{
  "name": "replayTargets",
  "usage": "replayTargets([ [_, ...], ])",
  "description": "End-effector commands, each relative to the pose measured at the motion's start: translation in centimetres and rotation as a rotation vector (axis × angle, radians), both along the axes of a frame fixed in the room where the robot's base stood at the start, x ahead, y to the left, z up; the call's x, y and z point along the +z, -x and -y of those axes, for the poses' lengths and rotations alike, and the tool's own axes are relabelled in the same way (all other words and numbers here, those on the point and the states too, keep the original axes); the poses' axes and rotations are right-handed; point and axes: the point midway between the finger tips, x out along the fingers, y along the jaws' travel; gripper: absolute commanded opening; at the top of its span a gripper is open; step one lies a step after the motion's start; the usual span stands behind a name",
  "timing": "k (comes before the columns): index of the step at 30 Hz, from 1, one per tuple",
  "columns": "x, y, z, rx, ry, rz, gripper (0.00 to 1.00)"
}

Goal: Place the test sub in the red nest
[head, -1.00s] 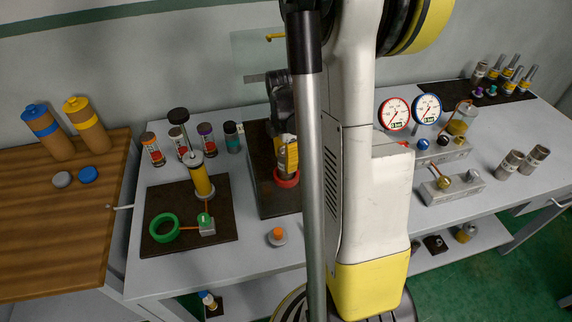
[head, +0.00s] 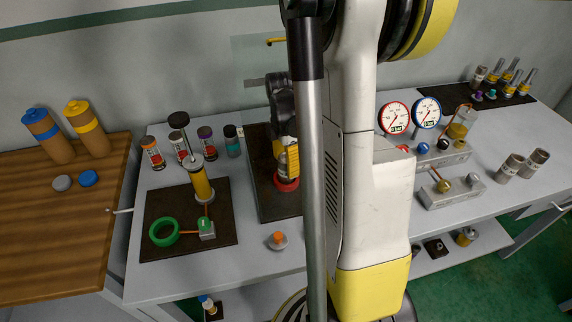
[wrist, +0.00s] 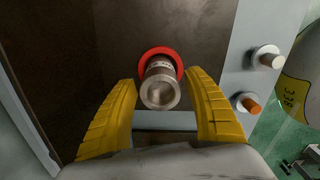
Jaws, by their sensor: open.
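The test sub (wrist: 160,88) is a grey metal cylinder with a hollow end facing the camera. In the wrist view it stands within the red nest (wrist: 172,53), a red ring on a dark brown plate. My gripper (wrist: 160,79) has yellow fingers spread on both sides of the sub, with gaps between them and it. In the head view the red nest (head: 287,185) shows just below my gripper (head: 285,162), left of my arm's column. The sub's grey side (head: 293,160) is partly covered there by a yellow finger. Whether it is fully seated is hard to tell.
A green ring (head: 163,230) and a yellow pump cylinder (head: 201,184) occupy the dark mat at left. Several small bottles (head: 180,146) stand behind. An orange-topped knob (head: 277,240) is in front. Two gauges (head: 410,115) and two grey cylinders (head: 523,164) stand at right.

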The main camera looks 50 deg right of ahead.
Motion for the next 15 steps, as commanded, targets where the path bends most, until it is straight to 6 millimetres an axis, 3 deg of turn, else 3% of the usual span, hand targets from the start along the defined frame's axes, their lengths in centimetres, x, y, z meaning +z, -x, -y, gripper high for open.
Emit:
replayTargets([
  [9, 7.6, 0.0, -0.2, 0.001, 0.000, 0.000, 0.60],
  [15, 10.2, -0.1, -0.3, 0.001, 0.000, 0.000, 0.60],
])
